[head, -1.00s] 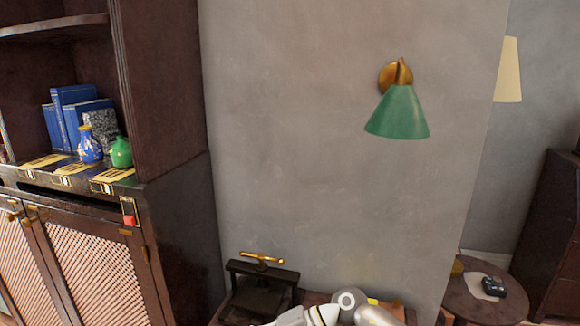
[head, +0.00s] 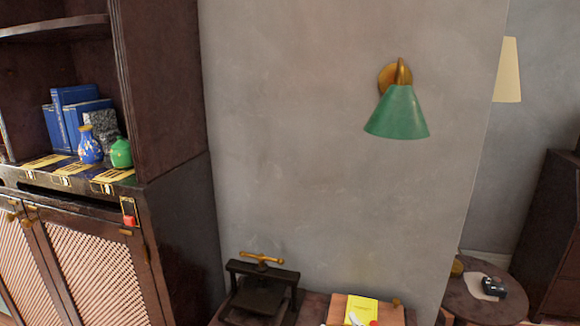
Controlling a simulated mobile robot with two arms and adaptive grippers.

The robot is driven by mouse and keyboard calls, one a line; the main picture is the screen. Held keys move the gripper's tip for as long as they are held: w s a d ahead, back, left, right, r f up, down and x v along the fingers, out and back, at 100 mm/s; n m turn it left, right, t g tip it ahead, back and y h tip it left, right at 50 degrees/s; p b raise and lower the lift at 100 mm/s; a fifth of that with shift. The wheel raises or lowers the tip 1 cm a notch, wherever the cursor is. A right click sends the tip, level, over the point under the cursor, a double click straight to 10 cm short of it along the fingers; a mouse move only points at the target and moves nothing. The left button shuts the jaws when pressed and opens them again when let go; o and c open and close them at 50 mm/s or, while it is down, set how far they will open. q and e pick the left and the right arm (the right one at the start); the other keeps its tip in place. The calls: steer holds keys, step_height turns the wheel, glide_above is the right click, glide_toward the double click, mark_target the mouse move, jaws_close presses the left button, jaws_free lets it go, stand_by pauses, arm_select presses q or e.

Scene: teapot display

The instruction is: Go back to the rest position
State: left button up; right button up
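Neither of my grippers shows in the head view now. No teapot can be made out. A blue vase (head: 90,149) with a yellow rim and a round green vase (head: 121,153) stand upright on the ledge of a dark wooden cabinet (head: 165,90) at the left. Yellow label cards (head: 112,175) lie along the ledge's front edge. A red button or tag (head: 130,220) sits on the cabinet's front, below the green vase.
A dark press (head: 260,285) with a brass handle stands at the bottom centre, beside a yellow booklet (head: 361,310) on a wooden board. A green lamp (head: 398,112) juts from the wall. A round side table (head: 470,304) stands at the right.

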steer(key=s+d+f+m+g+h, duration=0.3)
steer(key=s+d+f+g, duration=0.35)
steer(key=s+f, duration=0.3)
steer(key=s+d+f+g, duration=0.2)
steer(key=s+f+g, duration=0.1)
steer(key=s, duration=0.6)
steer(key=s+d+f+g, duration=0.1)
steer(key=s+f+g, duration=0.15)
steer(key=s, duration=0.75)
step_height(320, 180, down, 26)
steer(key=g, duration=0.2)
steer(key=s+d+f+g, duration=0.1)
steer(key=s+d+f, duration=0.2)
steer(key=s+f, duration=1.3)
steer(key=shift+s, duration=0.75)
